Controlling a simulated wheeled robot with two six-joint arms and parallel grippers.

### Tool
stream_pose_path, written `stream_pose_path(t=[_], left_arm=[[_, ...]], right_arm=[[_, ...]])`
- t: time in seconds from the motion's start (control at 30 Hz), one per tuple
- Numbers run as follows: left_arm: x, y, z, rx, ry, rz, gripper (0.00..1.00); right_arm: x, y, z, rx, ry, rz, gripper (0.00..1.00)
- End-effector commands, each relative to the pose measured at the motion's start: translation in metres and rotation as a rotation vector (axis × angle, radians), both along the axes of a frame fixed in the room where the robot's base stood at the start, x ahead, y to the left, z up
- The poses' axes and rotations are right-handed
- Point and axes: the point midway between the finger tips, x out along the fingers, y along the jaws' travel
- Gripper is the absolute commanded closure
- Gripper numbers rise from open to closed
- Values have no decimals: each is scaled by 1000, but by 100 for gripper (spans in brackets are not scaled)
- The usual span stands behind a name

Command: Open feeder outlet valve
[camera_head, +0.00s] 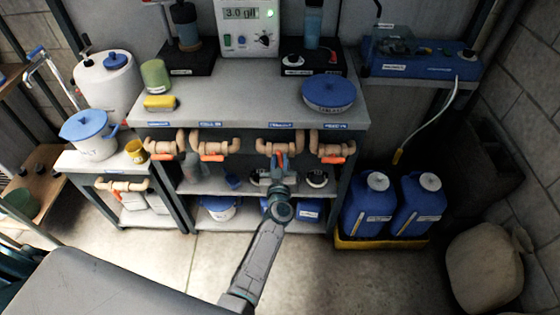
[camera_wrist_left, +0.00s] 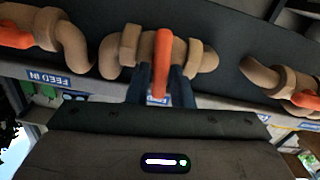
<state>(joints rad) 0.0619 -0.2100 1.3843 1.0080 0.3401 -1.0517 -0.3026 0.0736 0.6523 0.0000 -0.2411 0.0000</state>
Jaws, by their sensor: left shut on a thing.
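A tan pipe valve (camera_head: 264,147) with an orange handle is third from left along the bench's front edge. My left gripper (camera_head: 279,170) reaches up to it from below and is shut on the orange handle (camera_wrist_left: 162,65). In the left wrist view the handle stands upright between the dark fingers (camera_wrist_left: 162,88), across the tan pipe (camera_wrist_left: 190,58). The label by this valve is mostly hidden behind the fingers there, and I cannot read which valve it names. My right gripper is not in view.
Neighbouring valves on the bench front (camera_head: 333,145) (camera_head: 208,146) have their orange handles lying sideways. A smaller side stand carries another valve (camera_head: 122,186). Blue jugs (camera_head: 367,205) stand in a yellow tray at right. A sack (camera_head: 485,268) lies nearer. The floor in front is clear.

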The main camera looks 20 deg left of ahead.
Motion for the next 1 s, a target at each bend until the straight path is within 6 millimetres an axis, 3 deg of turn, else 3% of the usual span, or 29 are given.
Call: stream_pose_path(t=[0.57, 1.0], left_arm=[[-1, 3, -3, -510, -144, -1, 100], [-2, 5, -6, -912, -260, -2, 100]], right_arm=[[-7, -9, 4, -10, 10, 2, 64], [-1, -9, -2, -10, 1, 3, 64]])
